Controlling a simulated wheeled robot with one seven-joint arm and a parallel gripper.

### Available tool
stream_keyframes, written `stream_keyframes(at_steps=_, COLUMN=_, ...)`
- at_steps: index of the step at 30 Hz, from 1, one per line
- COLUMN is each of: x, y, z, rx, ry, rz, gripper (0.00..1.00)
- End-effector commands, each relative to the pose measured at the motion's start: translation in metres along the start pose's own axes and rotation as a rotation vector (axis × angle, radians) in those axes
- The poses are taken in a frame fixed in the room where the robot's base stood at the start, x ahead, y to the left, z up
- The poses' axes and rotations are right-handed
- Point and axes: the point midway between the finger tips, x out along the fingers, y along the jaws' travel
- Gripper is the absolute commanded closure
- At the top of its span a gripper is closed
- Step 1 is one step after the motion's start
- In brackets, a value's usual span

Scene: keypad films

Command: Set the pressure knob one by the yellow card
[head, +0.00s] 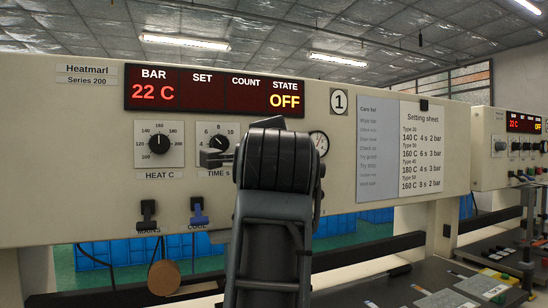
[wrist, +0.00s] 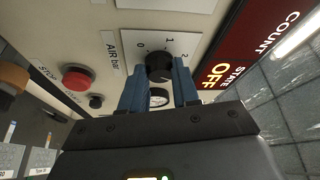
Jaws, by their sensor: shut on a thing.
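In the wrist view, the black pressure knob (wrist: 159,66) sits on a white scale plate (wrist: 178,45) marked 0, 1 and 2, beside a label reading AIR bar. My gripper (wrist: 160,75) has its two blue fingers on either side of the knob and is shut on it. The knob's pointer is not clear to me. In the head view, my arm hides this knob and the gripper's fingertips. The setting sheet (head: 420,150) on the panel lists types with temperature, seconds and bar. I cannot make out a yellow card for sure; several cards (head: 482,287) lie on the bench at right.
The display (head: 214,93) reads 22 C and OFF. The heat knob (head: 159,142) is left of my arm. A round gauge (head: 319,143) is just right of it. A red stop button (wrist: 76,78) is near the gripper. A second machine (head: 510,148) stands at right.

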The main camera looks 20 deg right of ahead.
Motion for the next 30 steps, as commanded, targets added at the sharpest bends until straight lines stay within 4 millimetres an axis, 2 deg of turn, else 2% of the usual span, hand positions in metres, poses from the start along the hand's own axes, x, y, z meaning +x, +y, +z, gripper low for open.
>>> stream_keyframes(at_steps=12, x=0.0007, y=-0.0003, z=0.0004, rx=0.215, ry=-0.001, rz=0.093, gripper=1.00)
stream_keyframes(at_steps=30, x=0.0010, y=-0.0006, z=-0.0002, rx=0.258, ry=0.000, rz=0.112, gripper=1.00)
